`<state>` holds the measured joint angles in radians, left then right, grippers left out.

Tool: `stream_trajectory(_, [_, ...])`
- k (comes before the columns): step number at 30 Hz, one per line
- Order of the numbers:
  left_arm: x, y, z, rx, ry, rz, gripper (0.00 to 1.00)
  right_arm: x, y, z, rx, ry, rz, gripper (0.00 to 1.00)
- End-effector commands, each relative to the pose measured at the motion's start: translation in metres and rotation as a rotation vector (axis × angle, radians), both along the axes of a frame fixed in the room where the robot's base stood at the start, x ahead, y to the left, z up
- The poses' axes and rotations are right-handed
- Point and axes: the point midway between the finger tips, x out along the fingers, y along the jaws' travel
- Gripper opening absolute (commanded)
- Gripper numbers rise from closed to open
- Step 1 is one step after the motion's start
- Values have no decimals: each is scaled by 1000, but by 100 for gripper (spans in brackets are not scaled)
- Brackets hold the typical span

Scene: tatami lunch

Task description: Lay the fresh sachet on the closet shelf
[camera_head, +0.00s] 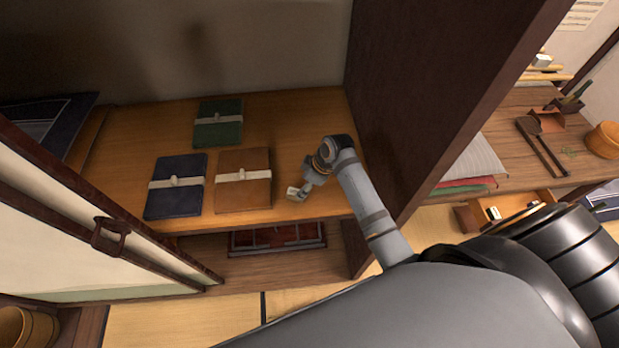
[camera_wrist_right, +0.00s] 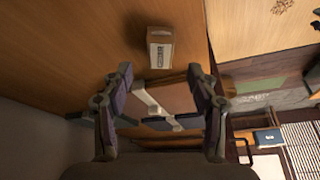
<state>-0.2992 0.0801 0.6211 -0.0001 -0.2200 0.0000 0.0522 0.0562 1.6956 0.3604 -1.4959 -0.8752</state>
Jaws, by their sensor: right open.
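The sachet is a small pale block-like packet (camera_head: 293,192) on the front right of the wooden closet shelf (camera_head: 300,110). In the right wrist view the packet (camera_wrist_right: 159,47) has a white face with dark marks and lies on the wood. My right gripper (camera_head: 304,186) is just beside it in the head view. In the wrist view the right gripper (camera_wrist_right: 160,75) is open, and the packet lies just beyond its fingertips, apart from them. My left gripper is not in view.
Brown (camera_head: 243,196), navy (camera_head: 160,202) and green (camera_head: 218,131) banded folded bundles lie left of the packet. A dark upright panel (camera_head: 440,90) bounds the shelf on the right. A sliding door (camera_head: 60,220) stands at the left. The shelf's back right is clear.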

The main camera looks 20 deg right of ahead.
Motion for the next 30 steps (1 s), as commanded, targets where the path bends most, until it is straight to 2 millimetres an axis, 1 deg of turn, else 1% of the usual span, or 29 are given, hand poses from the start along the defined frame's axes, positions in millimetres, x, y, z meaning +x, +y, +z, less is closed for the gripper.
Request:
stream_trajectory(3, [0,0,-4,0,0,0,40,-6,-10,25,-3,-3,0,59])
stream_trajectory(6, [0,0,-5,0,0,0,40,-11,-15,43,-2,-3,1,59])
stream_trajectory(10, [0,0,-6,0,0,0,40,-14,-19,56,-1,0,0,59])
stream_trajectory(14, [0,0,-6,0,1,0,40,-16,-20,60,0,1,0,59])
stream_trajectory(27, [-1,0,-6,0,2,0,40,-16,-19,60,0,1,0,59])
stream_trajectory(29, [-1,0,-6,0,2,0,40,-19,-20,59,-3,5,-10,59])
stream_trajectory(30, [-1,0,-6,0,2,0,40,-24,-21,56,-7,11,-34,59])
